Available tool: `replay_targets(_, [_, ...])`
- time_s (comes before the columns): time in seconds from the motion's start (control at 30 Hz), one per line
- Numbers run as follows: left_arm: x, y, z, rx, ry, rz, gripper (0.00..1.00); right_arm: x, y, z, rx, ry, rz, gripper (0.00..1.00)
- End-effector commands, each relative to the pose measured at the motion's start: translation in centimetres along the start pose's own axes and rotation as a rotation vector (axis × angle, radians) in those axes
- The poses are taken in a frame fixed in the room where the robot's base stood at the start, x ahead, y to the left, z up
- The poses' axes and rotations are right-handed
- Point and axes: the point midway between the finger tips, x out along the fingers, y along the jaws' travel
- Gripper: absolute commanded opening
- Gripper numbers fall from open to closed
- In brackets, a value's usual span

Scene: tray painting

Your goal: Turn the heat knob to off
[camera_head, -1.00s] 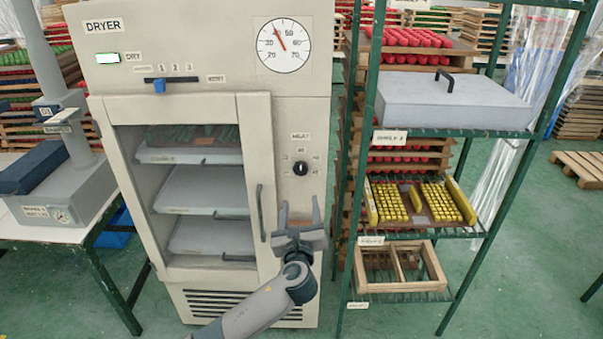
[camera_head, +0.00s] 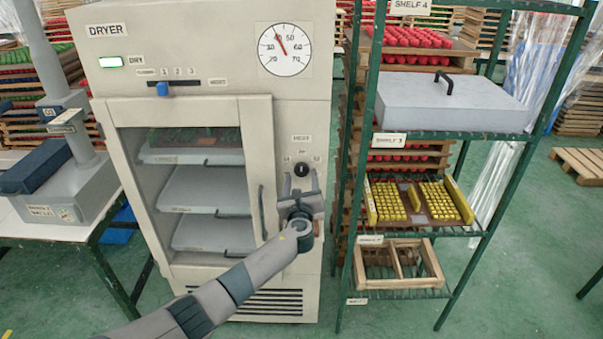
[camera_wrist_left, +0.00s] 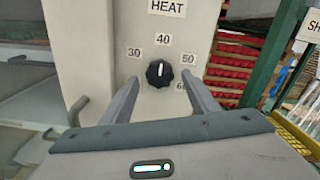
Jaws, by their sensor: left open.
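The black heat knob (camera_wrist_left: 159,73) is on the dryer's front below the HEAT label, with marks 30, 40, 50 and 60 around it. Its white pointer line is upright, toward 40. The knob also shows in the head view (camera_head: 301,170). My left gripper (camera_head: 301,181) is open in front of the knob. In the left wrist view its two fingers stand to the left and right of the knob, and I cannot tell how much depth is between them. The dryer (camera_head: 207,70) has a dial (camera_head: 285,49) and a lit green DRY lamp (camera_head: 111,62). My right gripper is out of view.
The dryer's door handle (camera_head: 262,212) is just left of my gripper. A green shelf rack (camera_head: 350,200) stands close on the right, holding a grey lidded box (camera_head: 450,105) and a tray of yellow pieces. A table (camera_head: 60,232) with a grey machine is at the left.

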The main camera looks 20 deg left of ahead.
Motion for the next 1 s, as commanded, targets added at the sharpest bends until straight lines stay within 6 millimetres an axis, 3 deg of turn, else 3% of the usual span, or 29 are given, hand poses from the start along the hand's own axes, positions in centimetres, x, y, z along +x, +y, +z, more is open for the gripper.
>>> replay_targets(0.3, [2.3,0.0,0.0,0.000,0.000,-0.001,0.55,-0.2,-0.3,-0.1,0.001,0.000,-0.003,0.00])
replay_targets(0.67, [2.5,0.0,0.0,0.000,0.000,-0.001,0.55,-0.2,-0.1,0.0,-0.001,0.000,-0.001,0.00])
replay_targets(0.87, [2.5,0.0,0.0,0.000,0.000,-0.001,0.14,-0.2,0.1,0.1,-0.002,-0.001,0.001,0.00])
replay_targets(1.0, [2.5,0.0,0.0,-0.001,0.000,0.000,0.14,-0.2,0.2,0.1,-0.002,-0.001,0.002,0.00])
